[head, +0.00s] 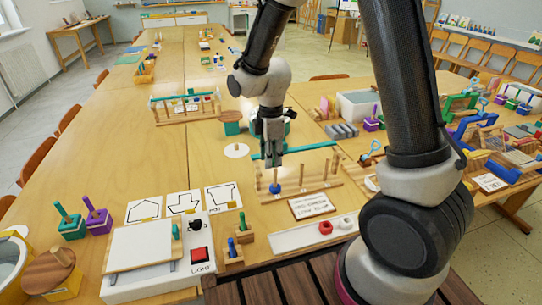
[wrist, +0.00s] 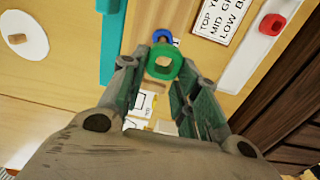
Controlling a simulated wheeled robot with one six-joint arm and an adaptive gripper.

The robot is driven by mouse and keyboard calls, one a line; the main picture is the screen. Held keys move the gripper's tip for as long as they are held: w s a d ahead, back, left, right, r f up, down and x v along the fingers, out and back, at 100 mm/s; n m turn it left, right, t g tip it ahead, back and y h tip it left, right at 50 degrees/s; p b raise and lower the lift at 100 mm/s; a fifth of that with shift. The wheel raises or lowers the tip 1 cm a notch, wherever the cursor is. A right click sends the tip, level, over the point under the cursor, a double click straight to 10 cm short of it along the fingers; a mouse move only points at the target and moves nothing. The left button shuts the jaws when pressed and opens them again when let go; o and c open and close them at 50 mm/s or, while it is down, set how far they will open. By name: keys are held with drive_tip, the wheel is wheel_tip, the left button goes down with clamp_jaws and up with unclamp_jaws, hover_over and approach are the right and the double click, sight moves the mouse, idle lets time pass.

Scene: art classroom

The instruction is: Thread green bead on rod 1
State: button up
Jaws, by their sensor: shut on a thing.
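My gripper (head: 272,158) points down over the left end of a wooden stand with several upright rods (head: 325,170). In the wrist view its fingers (wrist: 163,80) are shut on a green ring-shaped bead (wrist: 164,62). Tan wood shows through the bead's hole; I cannot tell whether the rod passes through it. A blue bead (head: 275,188) sits low on the leftmost rod, and it also shows partly hidden behind the green bead in the wrist view (wrist: 162,36). In the head view the green bead cannot be told apart from the fingers.
A sign (head: 312,206) lies in front of the stand. A white tray (head: 290,238) holds a red bead (head: 325,228) and a white bead (head: 346,223). Picture cards (head: 184,203) and a light box (head: 150,284) are at left.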

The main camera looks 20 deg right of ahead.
drive_tip(key=shift+f, duration=0.65)
idle(0.8)
drive_tip(key=shift+f, duration=0.4)
drive_tip(key=shift+f, duration=0.45)
idle(0.6)
idle(0.3)
drive_tip(key=o, duration=0.8)
wheel_tip(320, 180, up, 12)
idle(0.6)
